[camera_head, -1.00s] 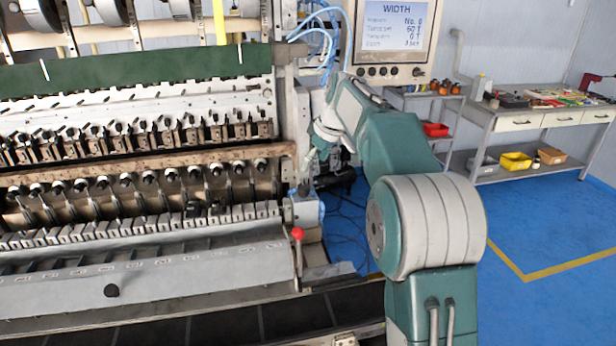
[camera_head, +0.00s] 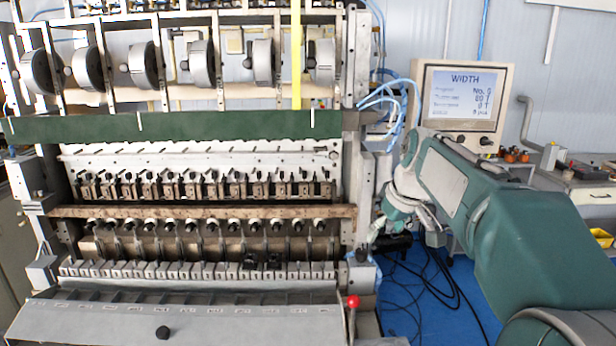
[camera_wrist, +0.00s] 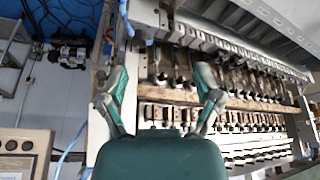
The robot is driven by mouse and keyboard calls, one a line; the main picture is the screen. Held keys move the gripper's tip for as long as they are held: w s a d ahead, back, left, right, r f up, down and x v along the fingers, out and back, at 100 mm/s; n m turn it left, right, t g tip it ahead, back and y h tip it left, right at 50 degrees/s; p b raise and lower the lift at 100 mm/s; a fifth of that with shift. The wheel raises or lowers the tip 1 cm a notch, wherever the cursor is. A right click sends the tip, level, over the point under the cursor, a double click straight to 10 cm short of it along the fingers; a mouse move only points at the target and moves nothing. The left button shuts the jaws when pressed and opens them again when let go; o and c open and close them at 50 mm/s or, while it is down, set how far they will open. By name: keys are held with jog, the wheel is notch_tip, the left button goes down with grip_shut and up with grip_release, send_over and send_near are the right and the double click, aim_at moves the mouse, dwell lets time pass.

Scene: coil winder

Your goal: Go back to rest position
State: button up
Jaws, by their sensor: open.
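My gripper (camera_wrist: 160,82) is open and empty in the wrist view, its two green-and-grey fingers spread apart with the coil winder (camera_wrist: 215,55) behind them. In the head view my gripper (camera_head: 380,236) is partly hidden by my own wrist, beside the right end of the coil winder (camera_head: 205,212). My arm reaches in from the right. I cannot tell the exact gap between the fingers and the machine.
A control screen (camera_head: 462,100) reading WIDTH stands behind my arm. A lever with a red knob (camera_head: 353,301) sticks up at the machine's front right. Blue hoses (camera_head: 385,98) and dark cables (camera_head: 440,285) lie near my gripper. A workbench (camera_head: 590,190) stands at the far right.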

jog(key=s+f+m+h, duration=0.1)
jog(key=s+f, duration=0.4)
jog(key=s, duration=0.9)
jog(key=s+a+f+m+t, duration=0.1)
jog(key=s+f+m, duration=0.3)
jog(key=s, duration=1)
jog(key=shift+s+a+f+t+h, duration=0.15)
jog(key=shift+f+t+h, duration=0.2)
jog(key=shift+f, duration=0.5)
